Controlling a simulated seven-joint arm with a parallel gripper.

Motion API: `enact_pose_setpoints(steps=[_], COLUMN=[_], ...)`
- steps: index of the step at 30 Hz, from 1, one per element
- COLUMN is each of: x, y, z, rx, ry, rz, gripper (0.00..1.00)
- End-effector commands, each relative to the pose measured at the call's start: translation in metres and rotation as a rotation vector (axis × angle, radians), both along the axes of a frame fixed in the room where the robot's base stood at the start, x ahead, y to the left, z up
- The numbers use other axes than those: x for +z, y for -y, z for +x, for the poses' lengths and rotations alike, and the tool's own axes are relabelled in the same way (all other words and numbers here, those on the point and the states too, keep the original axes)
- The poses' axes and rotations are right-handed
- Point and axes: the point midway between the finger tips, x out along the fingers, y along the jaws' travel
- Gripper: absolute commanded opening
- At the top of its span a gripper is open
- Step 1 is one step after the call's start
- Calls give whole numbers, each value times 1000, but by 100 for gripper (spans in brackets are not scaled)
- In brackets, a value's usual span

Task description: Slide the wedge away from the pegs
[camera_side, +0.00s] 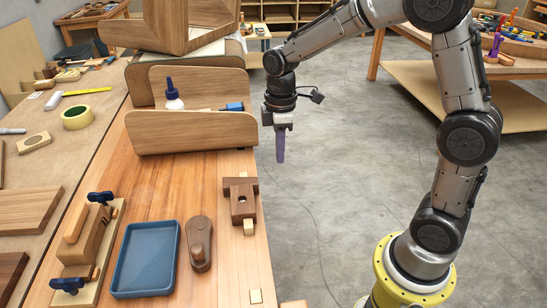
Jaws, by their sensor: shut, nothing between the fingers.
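My gripper (280,146) hangs fingers-down beyond the bench's right edge, with its purple fingers closed together and nothing between them. A dark wooden block assembly (240,187) sits on the bench's right edge, below and left of my gripper and apart from it. It has a crosspiece, a hole in its middle, and a pale wood piece (248,227) showing at its near end. The pale piece may be the wedge, but I cannot tell surely. No pegs stand out clearly at this size.
A blue tray (117,272), a dark oval piece with a knob (201,258) and a clamped wooden fixture (96,238) lie on the bench (181,186). Upright curved wood panels (190,134) and a glue bottle (174,104) stand behind. Open floor lies to the right.

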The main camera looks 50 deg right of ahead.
Motion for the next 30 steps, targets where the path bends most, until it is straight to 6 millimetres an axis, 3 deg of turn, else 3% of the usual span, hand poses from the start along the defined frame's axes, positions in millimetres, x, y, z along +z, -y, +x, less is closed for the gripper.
enact_pose_setpoints(steps=[13,21,30], x=[-86,-84,-83], y=[0,-25,-29], z=[-2,24,28], rx=[-1,1,-1], ry=[-6,0,1], rz=[0,0,0], gripper=[0,0,0])
